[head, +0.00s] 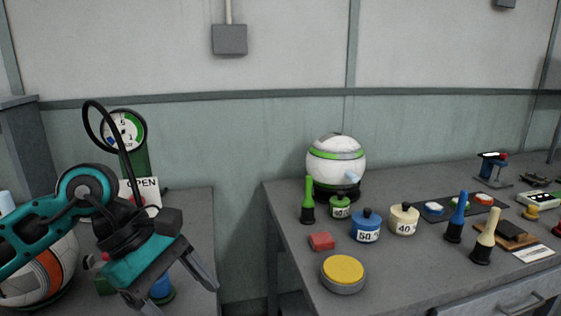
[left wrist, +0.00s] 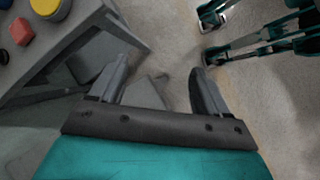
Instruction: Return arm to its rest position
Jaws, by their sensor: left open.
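My left arm, teal and black, comes in from the left in the head view. Its gripper (head: 176,292) points down and to the right, with its two grey fingers spread apart and nothing between them. It hangs in front of the left table, near the gap between the two tables. In the left wrist view the open fingers (left wrist: 160,68) have only floor and a table's edge behind them. My right gripper is not identifiable in either view.
The left table holds a pressure gauge (head: 125,130), an OPEN sign (head: 145,188) and a striped ball (head: 50,268), partly hidden by my arm. The right table carries a white-green ball (head: 336,160), weights (head: 366,228), a yellow button (head: 343,270) and a red block (head: 321,241).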

